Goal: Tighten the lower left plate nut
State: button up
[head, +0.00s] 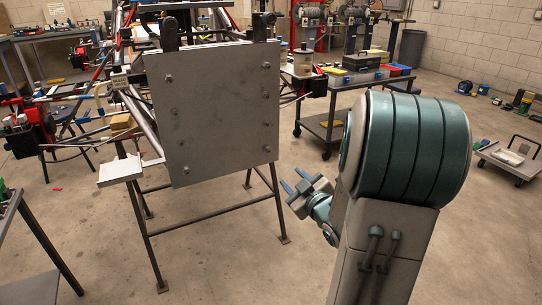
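A square grey metal plate (218,115) stands upright on the front of the tube chassis. Several small nuts or bolt heads show near its edges. The lower left plate nut (187,168) sits near the bottom left corner; how tight it is cannot be seen. My gripper (294,180) is to the right of the plate's lower right corner, well apart from the lower left nut. Its two blue fingers are spread with a gap between them, and nothing shows in it.
The plate and chassis stand on a dark metal frame (210,228) with legs on the floor. A small light tray (120,170) juts out left of the plate. A wheeled cart (345,100) with toolboxes stands behind on the right. A table edge (40,235) is at the lower left. Floor at the front is clear.

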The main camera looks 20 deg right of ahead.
aim_at(269, 151)
jog(key=shift+t+y, duration=0.3)
jog(key=shift+t, duration=0.1)
jog(key=w, duration=0.4)
jog(key=w+b, duration=0.1)
jog(key=w, duration=0.4)
jog(key=w+b, duration=0.1)
jog(key=w, duration=0.3)
jog(key=shift+w+a+r, duration=0.1)
jog(key=shift+w+r, duration=0.05)
jog(key=shift+r, duration=0.25)
grip_shut()
